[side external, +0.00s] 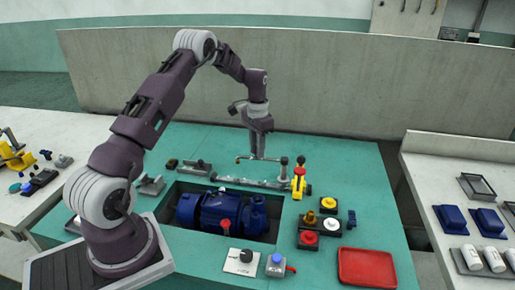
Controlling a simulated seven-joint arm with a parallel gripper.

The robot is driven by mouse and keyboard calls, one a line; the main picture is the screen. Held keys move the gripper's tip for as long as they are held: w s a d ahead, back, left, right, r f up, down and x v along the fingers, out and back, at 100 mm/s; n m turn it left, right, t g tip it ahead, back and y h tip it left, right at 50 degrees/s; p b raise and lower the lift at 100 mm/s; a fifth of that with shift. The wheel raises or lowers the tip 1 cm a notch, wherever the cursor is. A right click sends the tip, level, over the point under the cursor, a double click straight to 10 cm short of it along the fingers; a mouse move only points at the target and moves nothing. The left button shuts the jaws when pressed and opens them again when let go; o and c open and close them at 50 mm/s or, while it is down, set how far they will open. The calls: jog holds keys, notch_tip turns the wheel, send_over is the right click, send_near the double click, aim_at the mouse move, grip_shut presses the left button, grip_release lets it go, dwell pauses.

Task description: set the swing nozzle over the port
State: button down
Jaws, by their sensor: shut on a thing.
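The swing nozzle (272,159) looks like a thin grey horizontal pipe. It runs left from a short upright post (284,172) with a dark cap, at the back of the teal bench. My gripper (257,155) points down from above and is shut on the pipe partway along it. The pipe's free left end is near a small tip (238,160). A grey pipe line (240,182) lies on the bench below and in front of the nozzle. I cannot make out which spot is the port. The fingertips are too small to see clearly.
A blue pump (222,212) sits in a recess in front of the pipe line. A yellow valve piece (299,183) stands close right of the post. Coloured knobs (308,238), a red tray (367,267) and a red-handled lever (278,265) are nearer the front.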

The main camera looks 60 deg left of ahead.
jog(key=s+d+n, duration=0.1)
jog(key=d+n, duration=0.9)
jog(key=n, duration=0.3)
jog(key=shift+s, duration=0.4)
dwell(0.4)
jog(key=c, duration=1.2)
grip_release()
notch_tip(320, 180, up, 7)
jog(key=shift+r, duration=0.1)
jog(key=shift+d+r, duration=0.1)
